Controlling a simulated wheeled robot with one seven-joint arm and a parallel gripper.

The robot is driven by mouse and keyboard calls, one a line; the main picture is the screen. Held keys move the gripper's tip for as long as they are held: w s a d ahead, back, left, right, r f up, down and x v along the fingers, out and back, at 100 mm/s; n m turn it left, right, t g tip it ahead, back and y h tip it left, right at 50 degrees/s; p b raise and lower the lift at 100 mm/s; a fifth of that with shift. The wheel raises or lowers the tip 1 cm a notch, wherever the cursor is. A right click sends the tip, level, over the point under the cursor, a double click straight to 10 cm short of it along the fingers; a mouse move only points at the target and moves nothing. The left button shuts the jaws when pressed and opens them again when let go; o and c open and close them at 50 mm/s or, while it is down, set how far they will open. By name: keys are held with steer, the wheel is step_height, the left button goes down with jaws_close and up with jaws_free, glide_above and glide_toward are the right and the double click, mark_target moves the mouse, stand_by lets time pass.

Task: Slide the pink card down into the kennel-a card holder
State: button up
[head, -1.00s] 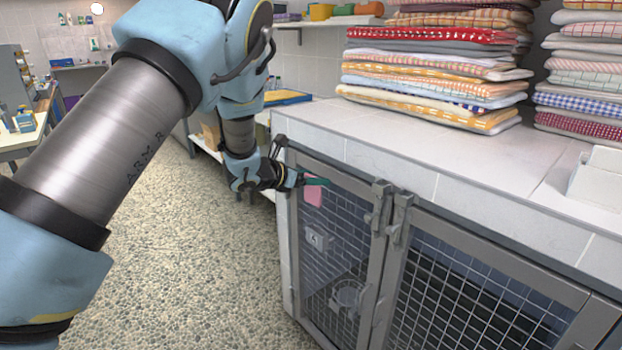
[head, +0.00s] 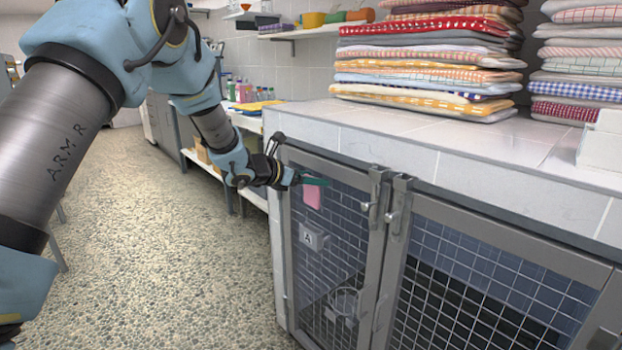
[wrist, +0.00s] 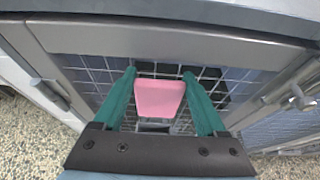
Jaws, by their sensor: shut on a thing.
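The pink card (head: 312,196) is held by my gripper (head: 312,181) in front of the upper part of the left kennel door. In the wrist view the card (wrist: 160,98) sits between the two green fingers of my gripper (wrist: 159,80), which is shut on it. The kennel-a card holder (head: 313,237), a grey piece marked "A", is on the mesh of the same door. It is below the card, with a gap between them. In the wrist view the holder shows only partly, below the card, and I cannot make out its slot.
The left kennel door has a grey frame (head: 284,240) and wire mesh. Latches (head: 394,215) stick out between the two doors. A metal bowl (head: 345,302) is behind the mesh. The counter (head: 440,140) above carries towel stacks (head: 430,60).

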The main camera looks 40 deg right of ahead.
mark_target(310, 198)
steer(key=shift+f, duration=1.8)
step_height(310, 198, down, 2)
steer(key=b, duration=0.3)
steer(key=shift+f+b, duration=0.15)
steer(key=shift+b, duration=0.3)
steer(key=shift+b, duration=1.5)
steer(key=shift+f+b, duration=2.75)
steer(key=shift+b, duration=0.35)
stand_by(0.3)
steer(key=o, duration=1.4)
